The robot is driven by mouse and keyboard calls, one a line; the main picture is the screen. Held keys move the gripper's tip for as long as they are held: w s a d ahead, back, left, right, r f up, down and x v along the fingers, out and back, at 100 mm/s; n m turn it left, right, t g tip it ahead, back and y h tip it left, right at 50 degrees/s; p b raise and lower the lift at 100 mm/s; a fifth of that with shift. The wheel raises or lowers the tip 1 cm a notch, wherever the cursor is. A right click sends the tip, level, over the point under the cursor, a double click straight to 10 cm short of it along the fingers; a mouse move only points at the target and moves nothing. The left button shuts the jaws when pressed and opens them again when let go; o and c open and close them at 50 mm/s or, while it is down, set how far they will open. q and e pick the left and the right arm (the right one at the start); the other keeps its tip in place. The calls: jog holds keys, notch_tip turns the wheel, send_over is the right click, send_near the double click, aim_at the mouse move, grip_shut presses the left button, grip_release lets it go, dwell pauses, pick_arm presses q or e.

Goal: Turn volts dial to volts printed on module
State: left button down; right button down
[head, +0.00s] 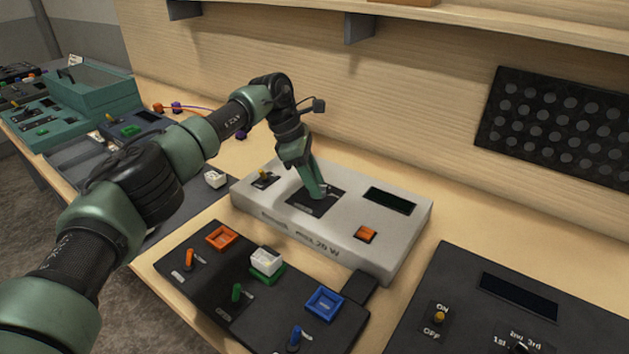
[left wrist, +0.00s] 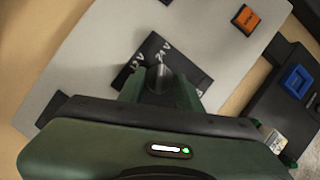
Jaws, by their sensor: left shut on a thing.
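The grey power console (head: 385,240) stands on the bench, with a black dial plate (head: 303,201) on its top. My left gripper (head: 318,192) points down over this plate, its fingers shut on the silver volts dial (left wrist: 158,78). The plate (left wrist: 187,68) reads 12 V and 24 V; a third label at right is partly hidden by a finger. The dial's pointer is too small to read surely. A white module (head: 265,260) sits in a green socket (head: 268,278) on the black panel in front; its print is not legible. My right gripper is not in view.
The console also has a dark display (head: 390,201), an orange button (head: 365,234) and a yellow toggle (head: 264,176). The black front panel (head: 200,285) carries orange and blue sockets and coloured levers. Another black panel (head: 455,275) is at right. Teal boxes (head: 100,93) stand far left.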

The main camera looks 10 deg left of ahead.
pick_arm(q)
jog(key=shift+f, duration=0.1)
jog(key=c, duration=1)
grip_release()
jog(key=b+v, duration=0.1)
jog(key=v, duration=0.6)
jog(key=shift+r, duration=0.4)
jog(key=shift+a, duration=0.15)
